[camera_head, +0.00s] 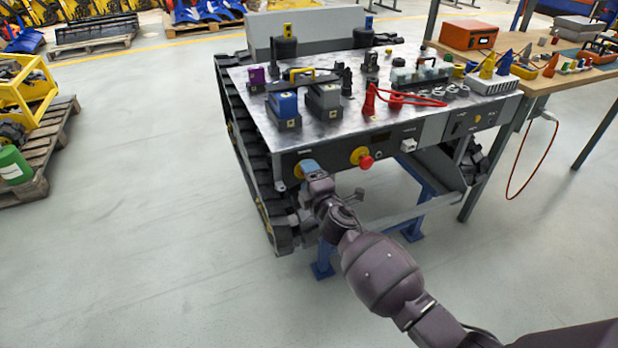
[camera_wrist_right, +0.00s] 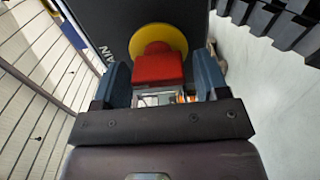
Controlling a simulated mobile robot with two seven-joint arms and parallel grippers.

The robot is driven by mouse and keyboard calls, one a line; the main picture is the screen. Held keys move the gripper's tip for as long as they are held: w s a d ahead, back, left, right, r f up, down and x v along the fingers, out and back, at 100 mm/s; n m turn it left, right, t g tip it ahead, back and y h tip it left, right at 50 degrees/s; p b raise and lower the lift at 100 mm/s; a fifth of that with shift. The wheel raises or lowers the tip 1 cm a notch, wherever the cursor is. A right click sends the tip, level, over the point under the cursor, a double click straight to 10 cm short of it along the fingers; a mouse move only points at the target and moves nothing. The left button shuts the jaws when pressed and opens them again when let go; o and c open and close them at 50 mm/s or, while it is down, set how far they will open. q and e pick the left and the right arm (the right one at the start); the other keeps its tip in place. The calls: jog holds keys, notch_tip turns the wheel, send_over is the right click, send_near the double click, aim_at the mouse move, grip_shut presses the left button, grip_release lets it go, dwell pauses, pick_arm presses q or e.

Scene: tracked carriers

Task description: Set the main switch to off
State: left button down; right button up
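The main switch shows in the right wrist view as a red handle (camera_wrist_right: 158,68) on a round yellow plate (camera_wrist_right: 178,37), on a dark panel with lettering that reads "AIN". My right gripper (camera_wrist_right: 160,80) is open, with one blue finger on each side of the red handle. A gap shows between the handle and each finger. In the head view, my right gripper (camera_head: 309,168) is at the left part of the carrier's front panel. It hides the red handle there, and only an edge of the yellow plate (camera_head: 298,171) shows. My left gripper is not in view.
A red mushroom button (camera_head: 366,162) on a yellow disc sits right of my gripper on the same panel. The tracked carrier's top (camera_head: 345,118) bears several tools and blocks. A wooden bench (camera_head: 560,78) stands at the right.

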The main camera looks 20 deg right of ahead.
jog(key=shift+o, duration=0.4)
pick_arm(q)
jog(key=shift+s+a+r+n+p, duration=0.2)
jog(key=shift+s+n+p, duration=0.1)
jog(key=shift+p, duration=0.6)
pick_arm(e)
jog(key=s, duration=1)
jog(key=shift+s+d, duration=0.15)
jog(key=shift+s, duration=0.25)
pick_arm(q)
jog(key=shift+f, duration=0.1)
